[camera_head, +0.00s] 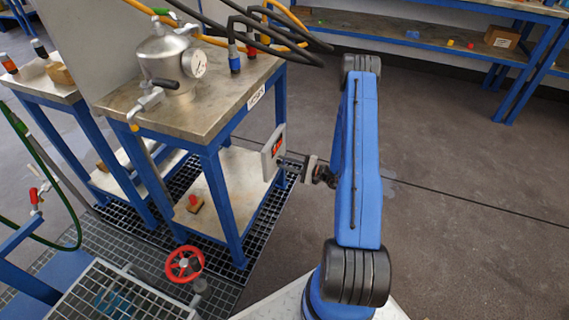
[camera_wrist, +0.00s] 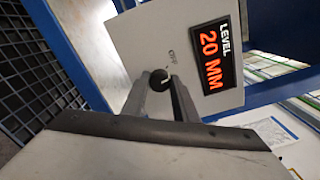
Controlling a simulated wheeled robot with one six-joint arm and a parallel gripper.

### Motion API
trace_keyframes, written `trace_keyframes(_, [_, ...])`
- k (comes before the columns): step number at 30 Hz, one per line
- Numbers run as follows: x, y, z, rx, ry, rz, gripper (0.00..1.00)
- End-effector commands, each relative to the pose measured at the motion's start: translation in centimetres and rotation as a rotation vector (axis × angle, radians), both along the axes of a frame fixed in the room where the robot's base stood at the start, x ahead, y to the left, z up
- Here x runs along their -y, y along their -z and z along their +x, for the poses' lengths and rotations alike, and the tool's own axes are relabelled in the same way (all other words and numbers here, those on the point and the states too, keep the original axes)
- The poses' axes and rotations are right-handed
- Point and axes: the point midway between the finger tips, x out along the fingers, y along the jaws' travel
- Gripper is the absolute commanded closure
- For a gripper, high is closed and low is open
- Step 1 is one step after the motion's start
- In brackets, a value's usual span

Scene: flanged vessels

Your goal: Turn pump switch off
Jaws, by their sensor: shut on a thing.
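The pump switch is a small round black knob (camera_wrist: 159,79) with a light mark, on the face of a pale grey control box. The word OFF is printed beside it; I cannot tell for certain which setting the mark points to. The box (camera_head: 270,155) is on the side of the blue-framed bench. In the head view my gripper (camera_head: 291,163) reaches the box from the right; the knob is hidden there.
A metal vessel with a gauge (camera_head: 197,64) stands on the bench top (camera_head: 215,110), with hoses and cables behind it. A red valve wheel (camera_head: 184,264) is low in front of the bench. Open floor (camera_head: 460,190) lies to the right.

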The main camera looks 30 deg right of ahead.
Motion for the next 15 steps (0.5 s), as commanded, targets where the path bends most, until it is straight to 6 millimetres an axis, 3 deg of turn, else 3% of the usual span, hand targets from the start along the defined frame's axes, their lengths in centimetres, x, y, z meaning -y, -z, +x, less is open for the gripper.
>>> trace_keyframes(15, [-0.03,0.18,-0.17,0.238,0.0,-0.306,0.96])
